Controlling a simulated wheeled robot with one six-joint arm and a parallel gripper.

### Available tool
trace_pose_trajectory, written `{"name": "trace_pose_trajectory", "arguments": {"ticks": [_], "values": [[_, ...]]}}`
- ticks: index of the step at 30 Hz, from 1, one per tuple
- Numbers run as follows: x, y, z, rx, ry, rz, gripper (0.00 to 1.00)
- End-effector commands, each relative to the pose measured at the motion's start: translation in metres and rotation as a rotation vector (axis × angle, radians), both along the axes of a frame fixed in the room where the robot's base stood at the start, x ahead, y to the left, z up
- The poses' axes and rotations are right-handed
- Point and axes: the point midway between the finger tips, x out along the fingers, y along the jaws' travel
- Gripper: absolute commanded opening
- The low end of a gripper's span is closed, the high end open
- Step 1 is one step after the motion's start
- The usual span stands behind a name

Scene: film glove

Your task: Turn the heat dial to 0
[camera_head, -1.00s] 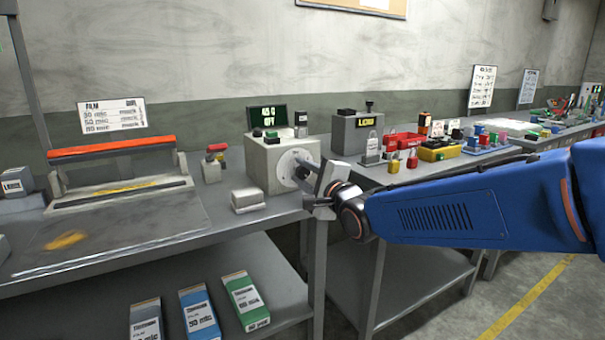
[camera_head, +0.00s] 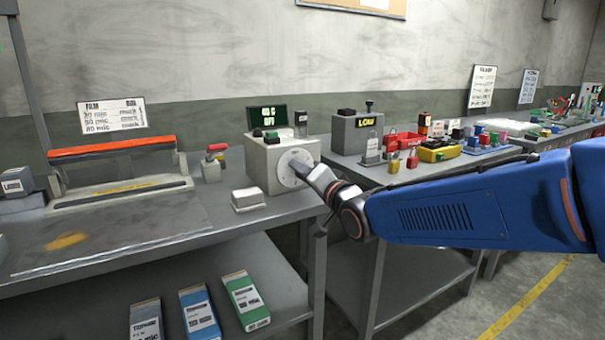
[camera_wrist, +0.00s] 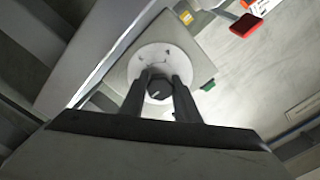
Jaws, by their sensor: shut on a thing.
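The heat dial has a pale round plate (camera_head: 293,168) on the front of a grey control box (camera_head: 264,165). In the wrist view the dark dial knob (camera_wrist: 158,89) sits in the middle of the round plate. My gripper (camera_wrist: 160,87) has its two fingers on either side of the knob and is shut on it. In the head view my gripper (camera_head: 301,169) reaches the dial from the right and partly covers it. The dial's marks are not readable.
A sealer with a red bar (camera_head: 112,146) stands left on the bench. A small white block (camera_head: 247,199) lies before the control box. A grey box marked LOW (camera_head: 357,134), padlocks and a red bin (camera_head: 404,141) stand right. Film boxes (camera_head: 246,302) are on the lower shelf.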

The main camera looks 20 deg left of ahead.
Motion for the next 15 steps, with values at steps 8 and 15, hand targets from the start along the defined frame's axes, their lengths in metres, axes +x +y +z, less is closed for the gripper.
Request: {"name": "trace_pose_trajectory", "arguments": {"ticks": [8,15], "values": [[-0.0007,0.0000,-0.0029,-0.174,-0.196,0.001,0.07],[-0.0006,0.0000,-0.0033,-0.322,-0.369,0.002,0.07]]}}
